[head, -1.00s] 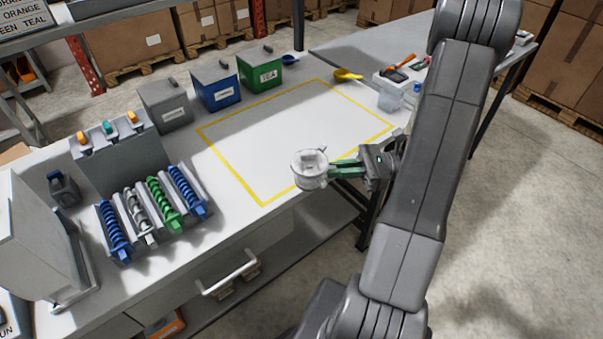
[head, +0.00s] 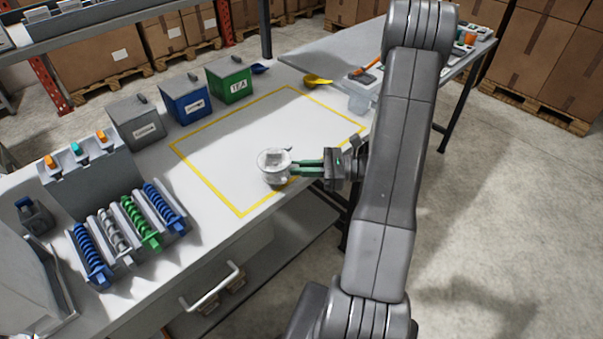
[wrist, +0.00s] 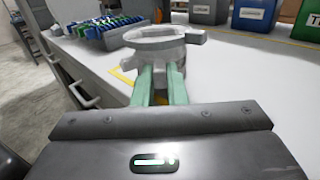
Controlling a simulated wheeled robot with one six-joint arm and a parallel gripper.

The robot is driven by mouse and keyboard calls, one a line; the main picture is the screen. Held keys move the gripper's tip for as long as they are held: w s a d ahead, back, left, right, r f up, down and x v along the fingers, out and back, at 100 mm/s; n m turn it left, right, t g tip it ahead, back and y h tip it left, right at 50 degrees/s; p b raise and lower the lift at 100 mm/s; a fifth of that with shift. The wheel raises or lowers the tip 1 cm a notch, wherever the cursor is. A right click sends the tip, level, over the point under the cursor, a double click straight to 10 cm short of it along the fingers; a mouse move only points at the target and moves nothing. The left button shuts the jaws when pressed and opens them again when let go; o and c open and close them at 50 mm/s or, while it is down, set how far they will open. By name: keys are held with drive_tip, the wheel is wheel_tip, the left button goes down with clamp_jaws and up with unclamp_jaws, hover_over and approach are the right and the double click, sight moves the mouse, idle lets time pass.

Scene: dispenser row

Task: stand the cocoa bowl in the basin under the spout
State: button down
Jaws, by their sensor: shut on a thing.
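My gripper (head: 296,168) is shut on a pale grey-white round bowl (head: 274,168) with small side tabs. Its green fingers hold the bowl from the right, above the front edge of the yellow-outlined area. In the wrist view the bowl (wrist: 150,48) sits upright at the tips of my gripper (wrist: 161,75). No label on the bowl is readable. A grey unit with orange and teal levers (head: 92,172) stands at the left of the bench, behind several coiled racks. I cannot pick out a spout or basin for certain.
Grey (head: 136,124), blue (head: 186,98) and green TEA (head: 229,80) boxes line the back of the bench. A yellow scoop (head: 318,80) lies behind the outlined area (head: 240,213), which is otherwise clear. A pale housing (head: 25,285) stands at the left front.

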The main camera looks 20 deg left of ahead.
drive_tip(key=shift+f, duration=1.15)
drive_tip(key=shift+f, duration=0.15)
drive_tip(key=c, duration=1.5)
unclamp_jaws()
drive_tip(key=shift+o, duration=0.2)
